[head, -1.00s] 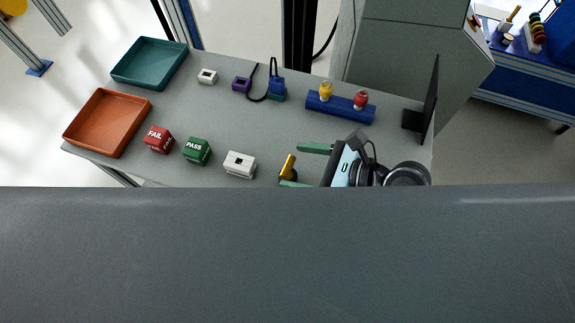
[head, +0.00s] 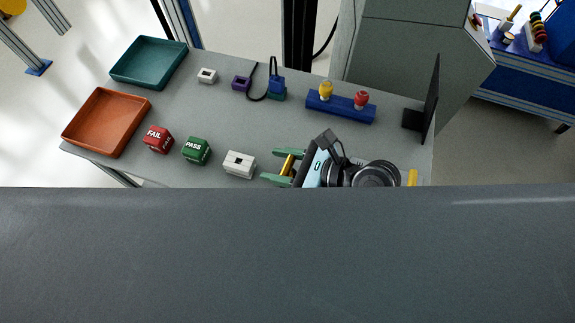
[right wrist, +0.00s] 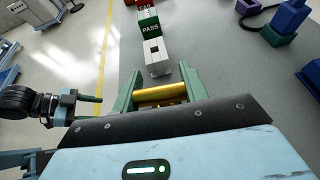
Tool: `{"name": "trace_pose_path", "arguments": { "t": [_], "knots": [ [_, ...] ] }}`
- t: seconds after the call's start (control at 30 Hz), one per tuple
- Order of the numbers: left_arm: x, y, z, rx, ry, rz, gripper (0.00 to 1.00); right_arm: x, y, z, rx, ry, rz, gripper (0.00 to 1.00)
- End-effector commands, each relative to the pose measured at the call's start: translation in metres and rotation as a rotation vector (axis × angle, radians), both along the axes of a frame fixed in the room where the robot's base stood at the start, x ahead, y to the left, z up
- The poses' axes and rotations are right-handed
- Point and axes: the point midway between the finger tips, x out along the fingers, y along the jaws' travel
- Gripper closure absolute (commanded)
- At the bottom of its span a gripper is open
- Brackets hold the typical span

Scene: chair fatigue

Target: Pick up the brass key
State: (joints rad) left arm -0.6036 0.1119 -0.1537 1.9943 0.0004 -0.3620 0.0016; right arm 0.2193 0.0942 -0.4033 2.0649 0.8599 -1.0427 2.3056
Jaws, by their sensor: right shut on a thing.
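The brass key (head: 287,166) is a yellow-gold piece near the front edge of the grey table. It also shows in the right wrist view (right wrist: 160,94), lying across between the green fingers. My right gripper (head: 283,168) is shut on it, with one finger on each side; its fingers also show in the right wrist view (right wrist: 159,92). The lower part of the key is partly hidden by the gripper body. I cannot tell whether the key is clear of the table.
A white block with a dark square hole (head: 239,164) stands just left of the key. Green PASS (head: 197,151) and red FAIL (head: 158,140) cubes lie further left, near orange (head: 68,134) and teal (head: 116,75) trays. A blue holder (head: 340,108) and dark upright panel (head: 431,100) are right.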

Motion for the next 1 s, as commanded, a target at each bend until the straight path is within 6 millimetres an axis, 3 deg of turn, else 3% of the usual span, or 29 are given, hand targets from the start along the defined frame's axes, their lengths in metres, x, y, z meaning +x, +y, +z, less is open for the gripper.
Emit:
{"name": "trace_pose_path", "arguments": {
  "t": [0.07, 0.37, 0.67, 1.0],
  "knots": [
    [0.000, 0.000, 0.000, 0.000, 0.000, 0.000, 0.42, 0.000, 0.000, 0.000, 0.000, 0.000, 0.000, 0.84],
    [0.000, 0.000, 0.000, 0.000, 0.000, 0.000, 0.42, 0.000, 0.000, 0.004, 0.000, -0.002, -0.001, 0.84],
    [0.009, 0.000, 0.013, 0.000, -0.025, 0.000, 0.42, 0.001, 0.001, 0.039, 0.003, -0.008, 0.000, 0.84],
    [0.005, 0.000, 0.009, 0.001, -0.016, 0.001, 0.42, -0.053, -0.050, 0.040, -0.003, 0.003, 0.001, 0.84]
  ]
}}
